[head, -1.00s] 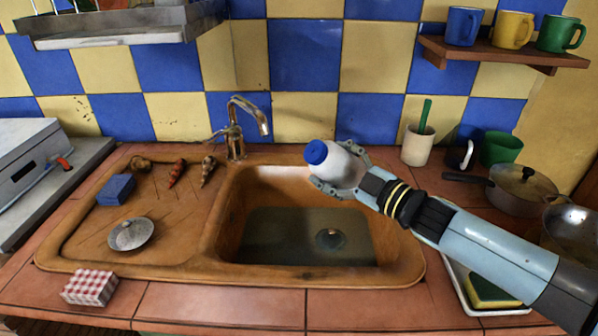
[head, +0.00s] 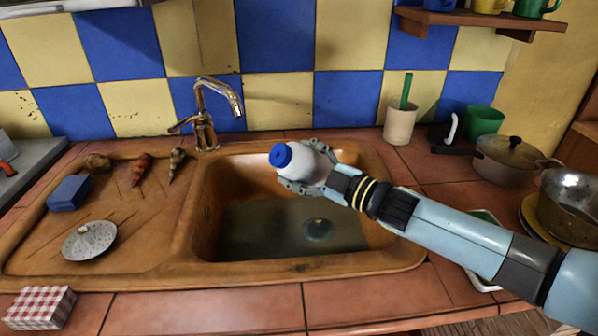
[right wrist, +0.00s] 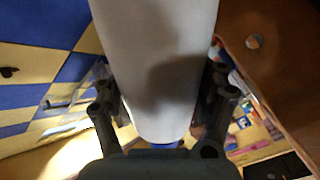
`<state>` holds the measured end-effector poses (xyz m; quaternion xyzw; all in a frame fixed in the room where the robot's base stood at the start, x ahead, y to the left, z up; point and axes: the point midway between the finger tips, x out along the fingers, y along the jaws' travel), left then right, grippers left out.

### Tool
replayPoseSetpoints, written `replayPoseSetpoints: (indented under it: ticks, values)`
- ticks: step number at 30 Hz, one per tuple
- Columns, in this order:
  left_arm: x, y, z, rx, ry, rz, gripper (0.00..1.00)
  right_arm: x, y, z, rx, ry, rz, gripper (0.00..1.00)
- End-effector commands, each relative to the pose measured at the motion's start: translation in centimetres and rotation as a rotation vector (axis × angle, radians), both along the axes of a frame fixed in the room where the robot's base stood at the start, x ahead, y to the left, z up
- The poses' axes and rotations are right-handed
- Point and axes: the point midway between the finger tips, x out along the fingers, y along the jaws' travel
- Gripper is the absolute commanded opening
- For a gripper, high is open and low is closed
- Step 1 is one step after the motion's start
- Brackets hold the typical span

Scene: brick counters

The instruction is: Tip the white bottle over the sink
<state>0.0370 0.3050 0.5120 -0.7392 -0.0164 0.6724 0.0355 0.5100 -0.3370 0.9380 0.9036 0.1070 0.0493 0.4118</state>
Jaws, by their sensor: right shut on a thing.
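The white bottle (head: 302,165) with a blue cap (head: 280,156) is held over the sink (head: 215,225) in the head view. It is tilted, lying nearly on its side with the cap toward the left. My right gripper (head: 305,168) is shut on the bottle from the right. In the right wrist view the bottle (right wrist: 160,60) fills the middle between the two fingers (right wrist: 158,105). The sink basin below shows murky water and a round drain (head: 318,230). My left gripper is not in view.
A brass tap (head: 205,110) stands behind the basin. On the drainboard are a blue sponge (head: 69,192), a metal strainer (head: 89,241) and small shell-like items. A checkered box (head: 40,307) lies at front left. A pot (head: 510,160) and a cup (head: 400,122) stand at right.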

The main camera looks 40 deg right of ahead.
Motion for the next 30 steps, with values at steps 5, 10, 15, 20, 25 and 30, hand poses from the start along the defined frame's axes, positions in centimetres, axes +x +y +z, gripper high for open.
replayPoseSetpoints:
  ticks: [5,10,15,20,25,30]
  values:
    - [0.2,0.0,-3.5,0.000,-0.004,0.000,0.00,0.5,-2.0,-1.4,-0.169,-0.042,0.003,0.20]
    - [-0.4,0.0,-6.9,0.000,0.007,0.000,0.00,1.1,-4.3,-2.3,-0.369,-0.089,0.002,0.20]
    - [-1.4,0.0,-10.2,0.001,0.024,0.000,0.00,1.8,-6.8,-3.1,-0.589,-0.142,0.002,0.20]
    - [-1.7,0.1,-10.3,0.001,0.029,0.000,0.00,1.7,-6.4,-1.1,-0.899,-0.220,0.001,0.20]
    - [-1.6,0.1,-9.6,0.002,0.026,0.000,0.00,1.5,-5.3,0.1,-1.155,-0.282,-0.002,0.20]
    - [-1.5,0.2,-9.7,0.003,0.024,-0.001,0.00,1.3,-4.6,0.4,-1.317,-0.319,0.000,0.20]
